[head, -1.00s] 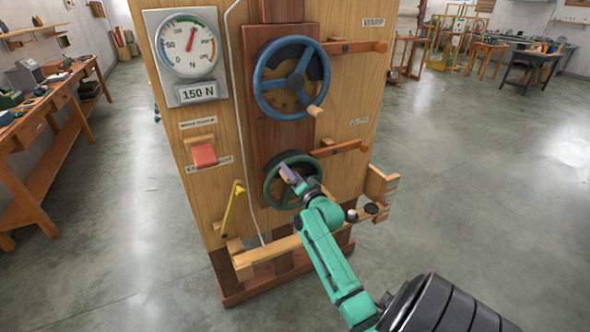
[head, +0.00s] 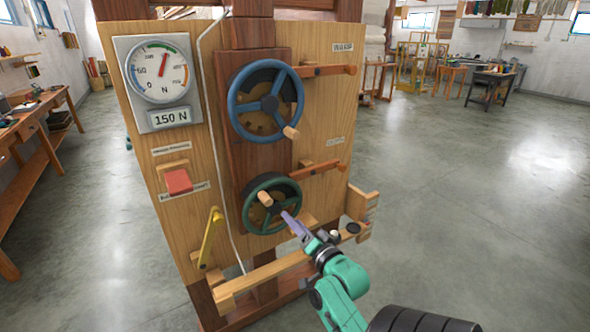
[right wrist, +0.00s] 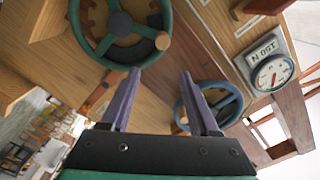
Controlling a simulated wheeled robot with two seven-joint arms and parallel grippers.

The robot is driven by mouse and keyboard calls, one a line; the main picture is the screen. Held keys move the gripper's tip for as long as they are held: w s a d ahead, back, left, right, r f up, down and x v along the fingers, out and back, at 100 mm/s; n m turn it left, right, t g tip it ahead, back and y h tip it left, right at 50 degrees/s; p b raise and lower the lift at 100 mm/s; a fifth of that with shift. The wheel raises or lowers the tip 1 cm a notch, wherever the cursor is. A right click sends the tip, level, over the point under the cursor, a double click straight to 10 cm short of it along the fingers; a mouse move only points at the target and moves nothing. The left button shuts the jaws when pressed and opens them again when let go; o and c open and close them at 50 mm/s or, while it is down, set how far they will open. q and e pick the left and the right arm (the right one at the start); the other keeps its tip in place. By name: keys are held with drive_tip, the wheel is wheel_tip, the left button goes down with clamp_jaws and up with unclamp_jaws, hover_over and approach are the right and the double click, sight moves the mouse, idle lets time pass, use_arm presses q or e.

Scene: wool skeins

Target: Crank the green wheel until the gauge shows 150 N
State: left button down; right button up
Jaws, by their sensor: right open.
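The green wheel (head: 271,203) is mounted low on the wooden panel, with its wooden crank knob (head: 265,199) at the upper left of the hub. In the right wrist view the green wheel (right wrist: 120,45) is beyond the fingertips, and its knob (right wrist: 162,41) stands clear of them. The round gauge (head: 159,70) has a red needle pointing up, slightly right; the display (head: 170,117) under it reads 150 N. My right gripper (head: 285,214) is open and empty, just in front of the wheel's lower right rim; in the right wrist view (right wrist: 164,75) its purple fingers are apart. My left gripper is not in view.
A blue wheel (head: 266,101) with a wooden knob sits above the green one. A red button (head: 179,181) and a yellow lever (head: 209,238) are at the left. A wooden ledge (head: 265,280) runs below, and wooden arms stick out at right.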

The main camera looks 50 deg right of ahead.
drive_tip(key=shift+f+n+b, duration=0.35)
drive_tip(key=shift+f+n, duration=0.05)
drive_tip(key=shift+n, duration=0.1)
drive_tip(key=c, duration=0.5)
drive_tip(key=f+n+b, duration=0.1)
drive_tip(key=n, duration=0.1)
drive_tip(key=w+f+n+b, duration=0.1)
drive_tip(key=n+b, duration=0.1)
drive_tip(key=n, duration=0.1)
drive_tip(key=a+f+n+h+b, duration=0.1)
drive_tip(key=f+n, duration=0.1)
drive_tip(key=shift+w+g+b, duration=0.15)
drive_tip(key=shift+g+b, duration=0.15)
drive_tip(key=shift+g, duration=0.1)
clamp_jaws()
drive_tip(key=w+a+f+n+h+b, duration=0.1)
drive_tip(key=w+a+n+h+b, duration=0.2)
drive_tip(key=n, duration=0.9)
drive_tip(key=w+a+n+b, duration=0.2)
drive_tip(key=a+n+b, duration=0.3)
drive_tip(key=n, duration=0.6)
drive_tip(key=w+d+r+p, duration=0.3)
drive_tip(key=w+d+p, duration=0.1)
drive_tip(key=w+d, duration=0.3)
drive_tip(key=shift+w+d, duration=0.15)
drive_tip(key=shift+d, duration=0.85)
drive_tip(key=shift+f, duration=0.1)
